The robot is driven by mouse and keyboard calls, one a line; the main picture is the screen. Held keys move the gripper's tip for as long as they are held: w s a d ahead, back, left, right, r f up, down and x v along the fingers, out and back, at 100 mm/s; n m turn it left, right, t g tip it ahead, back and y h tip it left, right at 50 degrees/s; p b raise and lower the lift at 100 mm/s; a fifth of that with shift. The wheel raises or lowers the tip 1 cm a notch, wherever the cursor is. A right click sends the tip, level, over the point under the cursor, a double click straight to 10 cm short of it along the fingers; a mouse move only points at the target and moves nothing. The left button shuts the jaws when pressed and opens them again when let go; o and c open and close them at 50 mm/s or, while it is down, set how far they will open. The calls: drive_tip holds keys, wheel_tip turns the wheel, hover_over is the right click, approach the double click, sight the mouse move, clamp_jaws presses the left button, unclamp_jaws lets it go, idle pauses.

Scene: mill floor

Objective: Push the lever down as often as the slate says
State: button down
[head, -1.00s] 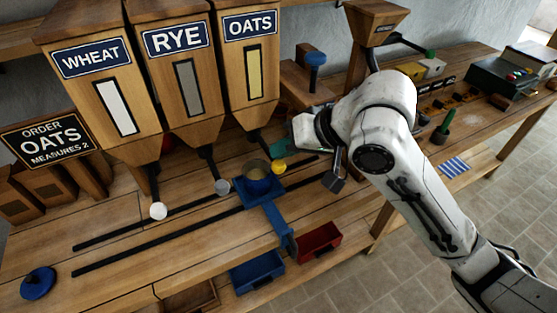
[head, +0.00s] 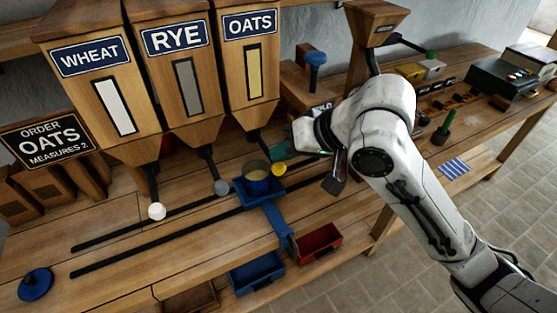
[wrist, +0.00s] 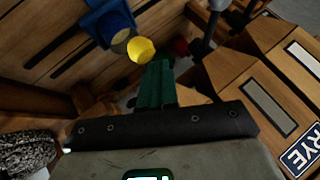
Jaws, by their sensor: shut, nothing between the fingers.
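The slate (head: 45,143) at the left reads ORDER OATS, MEASURES 2. The OATS hopper (head: 250,80) is the rightmost of the three labelled hoppers. Its lever has a yellow knob (head: 279,169), which also shows in the wrist view (wrist: 141,50). A blue cup (head: 257,180) stands on a blue carriage (head: 272,203) beneath the OATS spout, beside the knob. My gripper (head: 280,156) is close above the yellow knob, its green fingers (wrist: 159,68) shut and empty. I cannot tell whether the fingertips touch the knob.
The WHEAT lever has a white knob (head: 157,211) and the RYE lever a grey knob (head: 221,187). Black rails run along the bench. A blue bin (head: 257,272) and a red bin (head: 318,243) sit below its front edge. A blue disc (head: 35,284) is at the front left.

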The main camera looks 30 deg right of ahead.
sight(285, 167)
drive_tip(key=shift+f+b, duration=1.6)
drive_tip(key=shift+f, duration=0.6)
idle(1.8)
idle(0.6)
drive_tip(key=shift+r+p, duration=2.85)
drive_tip(key=shift+r, duration=0.15)
wheel_tip(285, 167, up, 5)
drive_tip(key=p, duration=0.4)
